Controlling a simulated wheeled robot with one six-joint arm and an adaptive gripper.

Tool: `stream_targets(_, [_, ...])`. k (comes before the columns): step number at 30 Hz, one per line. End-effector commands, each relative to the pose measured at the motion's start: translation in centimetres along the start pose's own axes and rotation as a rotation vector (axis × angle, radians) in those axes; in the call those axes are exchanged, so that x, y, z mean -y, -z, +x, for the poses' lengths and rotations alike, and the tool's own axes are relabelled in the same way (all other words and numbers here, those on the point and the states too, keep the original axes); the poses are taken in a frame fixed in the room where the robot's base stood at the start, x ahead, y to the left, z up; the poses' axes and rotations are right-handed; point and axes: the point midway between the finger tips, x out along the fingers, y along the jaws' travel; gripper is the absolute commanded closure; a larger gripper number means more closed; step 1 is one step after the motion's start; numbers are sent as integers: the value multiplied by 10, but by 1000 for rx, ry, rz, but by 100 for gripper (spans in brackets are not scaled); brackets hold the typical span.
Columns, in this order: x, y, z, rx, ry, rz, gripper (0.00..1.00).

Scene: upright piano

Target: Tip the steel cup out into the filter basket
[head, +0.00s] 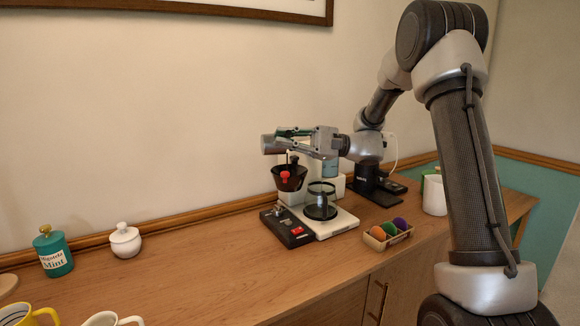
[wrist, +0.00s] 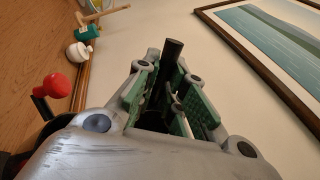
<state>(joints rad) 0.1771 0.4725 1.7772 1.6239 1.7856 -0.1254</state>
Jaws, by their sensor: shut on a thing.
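The steel cup (head: 271,145) is a grey cylinder lying on its side in the air at the left end of my gripper (head: 292,139). My gripper is shut on it. In the wrist view a dark narrow shape (wrist: 172,52) shows between the green-padded fingers (wrist: 160,92); it looks like the cup, mostly hidden. The filter basket (head: 290,181) is a dark reddish cone on the coffee machine, just below the cup and slightly right, apart from it. The cup's mouth and the basket's inside cannot be seen clearly.
A red knob (head: 285,175) stands in front of the basket, also in the wrist view (wrist: 55,85). A glass carafe (head: 320,205) sits on the machine's plate.

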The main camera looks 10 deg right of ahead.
Motion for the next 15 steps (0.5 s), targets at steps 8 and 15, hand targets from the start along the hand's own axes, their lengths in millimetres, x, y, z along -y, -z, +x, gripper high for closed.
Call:
stream_targets(8, [1,0,0,16,27,3,100])
stream_targets(15, [1,1,0,29,49,6,100])
